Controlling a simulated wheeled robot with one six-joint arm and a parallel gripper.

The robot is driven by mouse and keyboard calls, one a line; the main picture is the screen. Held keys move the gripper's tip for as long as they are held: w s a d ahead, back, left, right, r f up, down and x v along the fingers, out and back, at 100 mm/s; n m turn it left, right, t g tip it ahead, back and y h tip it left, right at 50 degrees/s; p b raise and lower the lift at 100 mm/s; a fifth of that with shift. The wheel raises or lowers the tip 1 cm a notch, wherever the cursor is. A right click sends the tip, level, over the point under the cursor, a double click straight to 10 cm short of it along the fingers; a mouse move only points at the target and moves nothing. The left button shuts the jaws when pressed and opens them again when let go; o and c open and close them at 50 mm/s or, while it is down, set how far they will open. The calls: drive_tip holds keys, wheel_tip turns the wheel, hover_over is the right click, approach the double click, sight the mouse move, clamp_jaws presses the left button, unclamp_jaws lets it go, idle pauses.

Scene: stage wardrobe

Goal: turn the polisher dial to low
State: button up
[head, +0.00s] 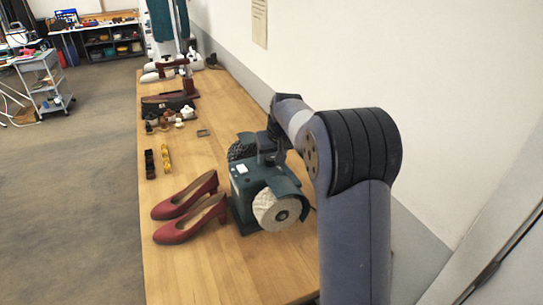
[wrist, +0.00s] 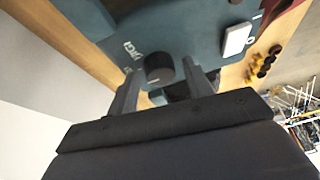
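The polisher (head: 262,190) is a dark teal bench machine with a pale buffing wheel at its near end and a dark brush wheel at its far end. In the wrist view its teal housing (wrist: 195,30) fills the upper part. The dial (wrist: 159,68) is a short black round knob on that housing, with white lettering beside it that I cannot read surely. My gripper (wrist: 162,72) is open, with one finger on each side of the dial and a small gap showing. In the head view my gripper (head: 267,150) is over the polisher; the dial is hidden there.
A white rocker switch or plate (wrist: 238,38) sits on the housing. Red high-heeled shoes (head: 185,207) stand left of the polisher on the wooden bench (head: 190,270). Brushes, a yellow item (head: 165,158) and small jars lie farther back. The wall (head: 420,60) bounds the right side.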

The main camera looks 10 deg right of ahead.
drive_tip(key=c, duration=0.8)
drive_tip(key=shift+c, duration=0.2)
drive_tip(key=shift+n, duration=0.3)
drive_tip(key=n+y, duration=0.1)
drive_tip(key=n, duration=0.1)
drive_tip(key=n+g+y, duration=0.1)
drive_tip(key=n, duration=0.2)
drive_tip(key=shift+w+d+n+p, duration=0.2)
drive_tip(key=shift+n+p, duration=0.1)
drive_tip(key=shift+p, duration=0.1)
drive_tip(key=n+g+p, duration=0.1)
drive_tip(key=n, duration=0.1)
drive_tip(key=n+g+y, duration=0.1)
drive_tip(key=n, duration=0.2)
drive_tip(key=shift+w+n+p, duration=0.1)
drive_tip(key=shift+n+p, duration=0.2)
drive_tip(key=shift+p, duration=0.1)
drive_tip(key=o, duration=1)
drive_tip(key=shift+c, duration=0.2)
